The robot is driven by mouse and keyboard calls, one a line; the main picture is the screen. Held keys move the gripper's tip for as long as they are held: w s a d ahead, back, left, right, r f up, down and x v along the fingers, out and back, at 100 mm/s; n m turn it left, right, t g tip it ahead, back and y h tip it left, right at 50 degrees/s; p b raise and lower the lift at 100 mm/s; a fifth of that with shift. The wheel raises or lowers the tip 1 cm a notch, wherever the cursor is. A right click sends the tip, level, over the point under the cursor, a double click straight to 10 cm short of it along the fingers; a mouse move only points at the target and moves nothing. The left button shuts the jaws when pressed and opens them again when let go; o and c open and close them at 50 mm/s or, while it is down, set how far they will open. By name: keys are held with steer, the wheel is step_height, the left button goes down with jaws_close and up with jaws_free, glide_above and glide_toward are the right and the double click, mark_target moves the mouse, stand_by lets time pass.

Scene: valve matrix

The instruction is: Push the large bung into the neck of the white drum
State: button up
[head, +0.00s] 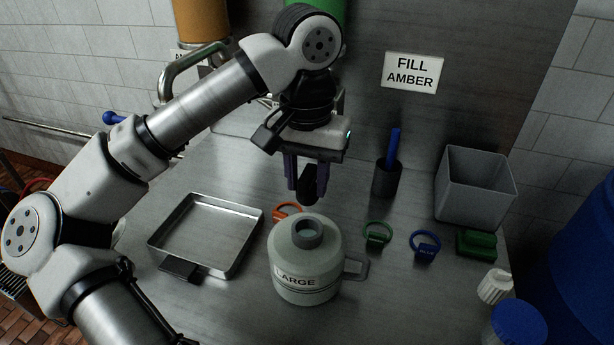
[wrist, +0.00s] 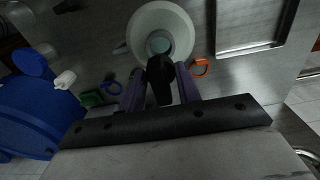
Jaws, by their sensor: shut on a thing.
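The white drum (head: 304,262), labelled LARGE, stands upright on the metal bench. Its round neck (head: 309,230) is open at the top, and the neck also shows in the wrist view (wrist: 159,43). My gripper (head: 307,190) is above and slightly behind the neck, pointing down. Its purple fingers are shut on a black bung (head: 308,187), which hangs between them and also shows in the wrist view (wrist: 160,80). The bung is apart from the neck in the head view. In the wrist view its tip overlaps the neck's near edge.
A shallow metal tray (head: 207,278) lies left of the drum. An orange ring tag (head: 287,207) lies behind it; green (head: 377,233) and blue (head: 425,245) tags lie right. A black cup (head: 387,180) and grey bin (head: 474,190) stand behind.

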mark_target(307, 204)
steer(key=shift+f+b, duration=2.3)
steer(key=shift+f, duration=0.55)
steer(key=shift+f+b, duration=1.7)
steer(key=shift+b, duration=0.15)
steer(key=o, duration=1)
steer(key=shift+o, duration=0.2)
steer(key=shift+r, duration=0.1)
step_height(307, 204, up, 14)
steer(key=shift+f, duration=0.1)
